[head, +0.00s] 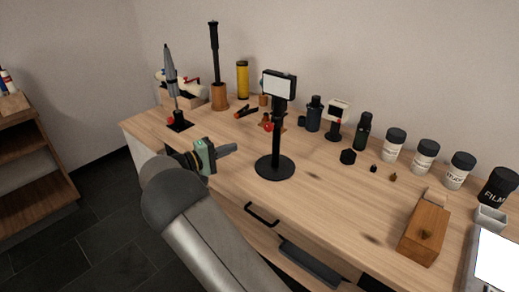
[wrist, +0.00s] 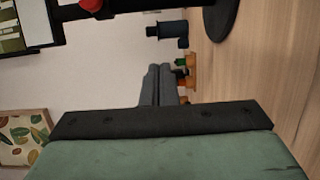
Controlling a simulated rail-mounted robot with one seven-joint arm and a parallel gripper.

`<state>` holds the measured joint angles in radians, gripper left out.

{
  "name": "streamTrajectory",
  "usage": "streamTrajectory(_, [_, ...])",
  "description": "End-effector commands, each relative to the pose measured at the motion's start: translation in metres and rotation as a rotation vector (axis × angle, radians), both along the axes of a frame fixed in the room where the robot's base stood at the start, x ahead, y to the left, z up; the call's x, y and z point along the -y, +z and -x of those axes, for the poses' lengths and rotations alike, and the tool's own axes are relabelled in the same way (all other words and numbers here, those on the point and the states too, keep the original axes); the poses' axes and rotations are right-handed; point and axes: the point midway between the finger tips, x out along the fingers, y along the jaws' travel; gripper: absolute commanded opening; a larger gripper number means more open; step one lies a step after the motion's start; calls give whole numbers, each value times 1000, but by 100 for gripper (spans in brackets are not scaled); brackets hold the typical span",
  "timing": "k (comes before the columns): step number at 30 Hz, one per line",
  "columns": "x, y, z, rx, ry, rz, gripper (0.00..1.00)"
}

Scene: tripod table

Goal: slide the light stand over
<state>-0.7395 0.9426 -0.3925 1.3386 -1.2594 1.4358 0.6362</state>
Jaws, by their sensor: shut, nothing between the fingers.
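The light stand (head: 277,140) is upright near the middle of the wooden table. It has a round black base, a thin black pole and a pale rectangular light panel on top. My gripper (head: 234,148) is in front and to the left of the pole, its grey fingers pointing toward the stand. The fingers are shut, hold nothing, and a visible gap separates them from the pole. In the wrist view, which is turned sideways, the shut fingers (wrist: 158,86) are in the middle and the stand's dark base (wrist: 224,20) shows at the upper right.
A tripod-like grey item (head: 173,85) stands at the left, with a wooden holder (head: 220,96) behind. Bottles and labelled jars (head: 425,156) line the back right. A wooden block (head: 426,232) lies at the front right. The tabletop right of the stand's base is fairly clear.

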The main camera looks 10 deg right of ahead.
Motion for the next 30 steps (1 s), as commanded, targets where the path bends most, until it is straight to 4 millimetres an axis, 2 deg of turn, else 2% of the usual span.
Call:
streamTrajectory(2, [0, 0, -4, 12, 7, 13, 0])
streamTrajectory(5, [11, 1, -9, 11, 6, 16, 0])
streamTrajectory(17, [87, 1, -42, 9, 4, 12, 0])
streamTrajectory(24, [107, 0, -19, 5, 6, 12, 0])
streamTrajectory(30, [112, 0, -12, 8, 8, 12, 0])
